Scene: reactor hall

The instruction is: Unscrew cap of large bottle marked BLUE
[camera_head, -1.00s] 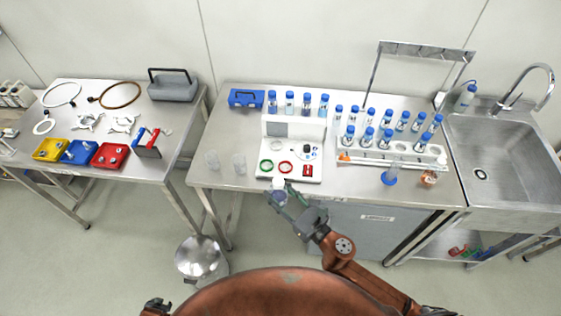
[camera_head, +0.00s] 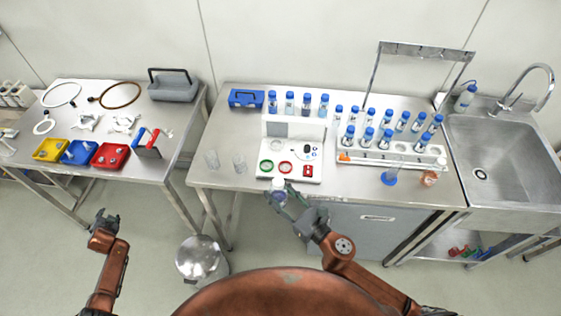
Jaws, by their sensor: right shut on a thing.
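My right gripper (camera_head: 285,200) is at the front edge of the middle table, shut on a small bottle-like thing with a pale top (camera_head: 278,184) and a bluish lower part. The fingers partly hide it, and I cannot read any marking on it. My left gripper (camera_head: 107,217) is low on the left, in front of the left table, empty and apparently open. Several larger blue-capped bottles (camera_head: 290,102) stand upright at the back of the middle table. Their labels are too small to read, so I cannot tell which is marked BLUE.
A white board with rings (camera_head: 291,179) lies just behind the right gripper. A rack (camera_head: 437,166) of smaller blue-capped bottles stands to its right. A metal bin (camera_head: 201,258) stands on the floor between my arms.

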